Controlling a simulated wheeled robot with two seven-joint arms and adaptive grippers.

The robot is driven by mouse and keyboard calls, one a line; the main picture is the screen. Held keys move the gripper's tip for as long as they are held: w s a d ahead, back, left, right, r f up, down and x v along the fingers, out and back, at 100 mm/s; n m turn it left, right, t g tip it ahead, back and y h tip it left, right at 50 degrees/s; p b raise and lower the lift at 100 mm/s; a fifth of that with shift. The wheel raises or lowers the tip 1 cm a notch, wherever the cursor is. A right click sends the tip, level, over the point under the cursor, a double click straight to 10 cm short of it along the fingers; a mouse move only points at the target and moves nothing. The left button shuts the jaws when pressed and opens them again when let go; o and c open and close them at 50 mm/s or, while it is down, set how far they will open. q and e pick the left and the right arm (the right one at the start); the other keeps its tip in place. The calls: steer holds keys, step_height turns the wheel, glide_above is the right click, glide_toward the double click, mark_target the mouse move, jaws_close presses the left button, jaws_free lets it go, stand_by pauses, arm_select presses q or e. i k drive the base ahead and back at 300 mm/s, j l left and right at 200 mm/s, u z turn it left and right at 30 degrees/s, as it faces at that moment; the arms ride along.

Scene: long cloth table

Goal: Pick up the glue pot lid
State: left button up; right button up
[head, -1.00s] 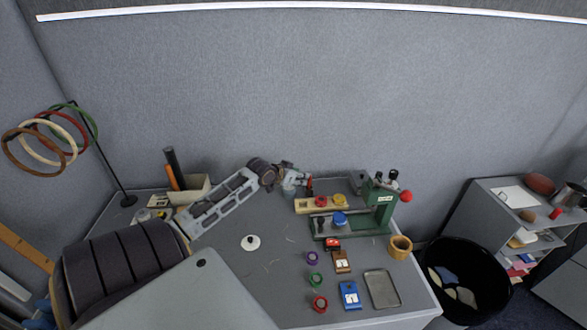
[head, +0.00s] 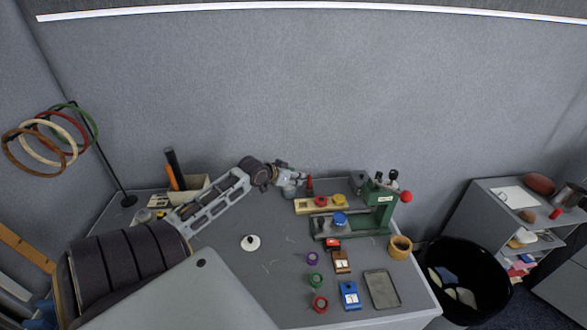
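A round white lid with a small dark knob (head: 250,242) lies on the grey table, left of the middle; it looks like the glue pot lid. My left gripper (head: 301,175) is at the back of the table, up and to the right of this lid and well apart from it. It is small and seen side-on, so I cannot tell whether its fingers are open. A small pale pot-like thing (head: 289,191) shows just below it, partly covered. My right gripper is not in view.
Coloured rings, small blocks and a metal tray (head: 382,289) lie at the front right. Table around the white lid is clear.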

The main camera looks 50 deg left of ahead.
mark_target(251, 243)
steer(key=u, duration=1.55)
